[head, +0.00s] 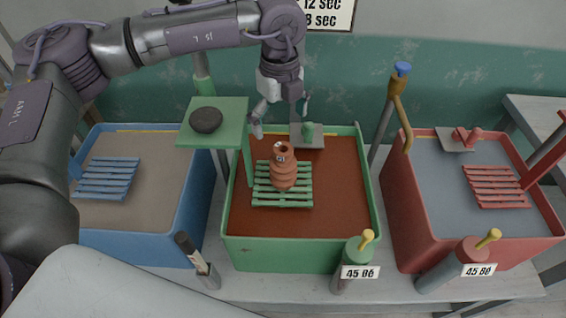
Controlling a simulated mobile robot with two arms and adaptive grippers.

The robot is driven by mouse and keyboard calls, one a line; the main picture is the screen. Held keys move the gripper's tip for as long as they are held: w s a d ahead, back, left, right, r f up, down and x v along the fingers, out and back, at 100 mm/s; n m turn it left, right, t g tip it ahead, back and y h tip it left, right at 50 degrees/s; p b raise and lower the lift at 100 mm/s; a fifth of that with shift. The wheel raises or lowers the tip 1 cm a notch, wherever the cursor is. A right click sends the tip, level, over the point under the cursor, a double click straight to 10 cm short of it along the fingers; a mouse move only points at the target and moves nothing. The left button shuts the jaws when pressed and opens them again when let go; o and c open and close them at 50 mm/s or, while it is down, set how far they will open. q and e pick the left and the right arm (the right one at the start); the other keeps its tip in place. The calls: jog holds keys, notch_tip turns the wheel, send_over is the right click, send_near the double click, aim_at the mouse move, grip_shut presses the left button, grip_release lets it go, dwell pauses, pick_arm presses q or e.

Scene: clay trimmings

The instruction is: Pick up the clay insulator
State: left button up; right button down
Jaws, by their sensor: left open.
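The clay insulator (284,172) is a reddish-brown, ribbed piece with a hole in its top. In the head view it stands upright on a green slatted rack (268,203) inside the green-rimmed bin (290,252). My left gripper (279,128) is open and points down above the bin's back part. It is above and behind the insulator in the picture, apart from it, with nothing between its fingers. The arm comes in from the left across the top. My right gripper is not in view.
A blue bin (170,245) stands at left and a red bin (420,225) at right, each with a slatted rack. A green stand (236,112) bearing a dark lump (206,120) rises beside the insulator. A curved tan pipe with a blue top (403,70) stands between the green and red bins.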

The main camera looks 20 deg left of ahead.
aim_at(282, 149)
pick_arm(q)
notch_tip(282, 149, down, 7)
jog(key=shift+d+f+p, duration=0.1)
jog(key=shift+p, duration=0.8)
jog(key=shift+d+f+p, duration=0.1)
jog(key=shift+f+p, duration=0.35)
notch_tip(282, 149, down, 4)
jog(key=shift+d+r+p, duration=0.15)
jog(key=shift+p, duration=0.8)
jog(key=shift+f, duration=0.5)
jog(key=c, duration=1.6)
jog(key=shift+w+r, duration=0.1)
jog(key=shift+r, duration=0.05)
jog(key=shift+c, duration=0.8)
